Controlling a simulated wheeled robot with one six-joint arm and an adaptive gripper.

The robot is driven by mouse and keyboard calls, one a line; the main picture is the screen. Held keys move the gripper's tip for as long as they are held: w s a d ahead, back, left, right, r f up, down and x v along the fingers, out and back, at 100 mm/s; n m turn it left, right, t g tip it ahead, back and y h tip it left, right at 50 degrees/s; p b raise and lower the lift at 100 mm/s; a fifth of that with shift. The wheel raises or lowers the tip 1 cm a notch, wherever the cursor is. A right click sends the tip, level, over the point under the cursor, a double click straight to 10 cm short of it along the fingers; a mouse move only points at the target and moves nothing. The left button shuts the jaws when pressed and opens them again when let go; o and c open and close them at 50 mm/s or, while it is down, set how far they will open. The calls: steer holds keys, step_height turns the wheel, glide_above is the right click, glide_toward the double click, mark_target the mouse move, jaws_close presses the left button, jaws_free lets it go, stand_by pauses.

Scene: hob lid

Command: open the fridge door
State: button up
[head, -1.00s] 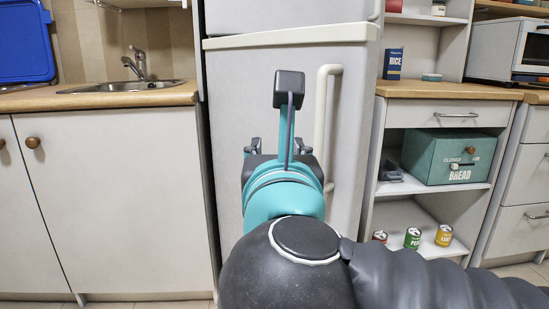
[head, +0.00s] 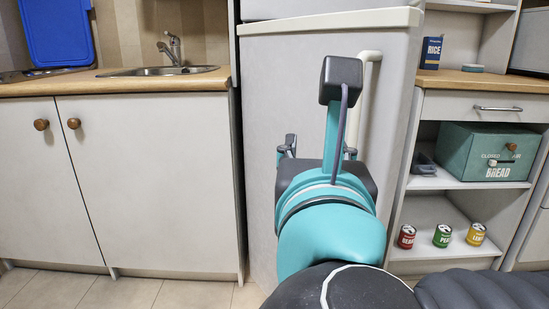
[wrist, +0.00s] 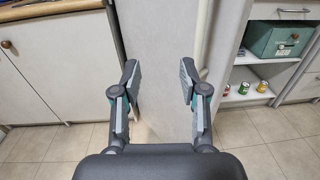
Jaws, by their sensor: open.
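The fridge door (head: 290,85) is a tall light grey panel that looks shut. Its pale vertical bar handle (head: 371,75) is on the right side, partly hidden behind my arm in the head view. The handle is not between the fingers. In the head view my gripper (head: 318,150) is mostly hidden behind my wrist.
A cupboard (head: 150,170) with a sink (head: 160,71) stands left of the fridge. On the right, open shelves hold a green bread box (head: 485,150) and several cans (head: 442,236). Tiled floor (head: 150,293) shows at the lower left.

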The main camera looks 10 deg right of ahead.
steer(key=shift+v, duration=1.3)
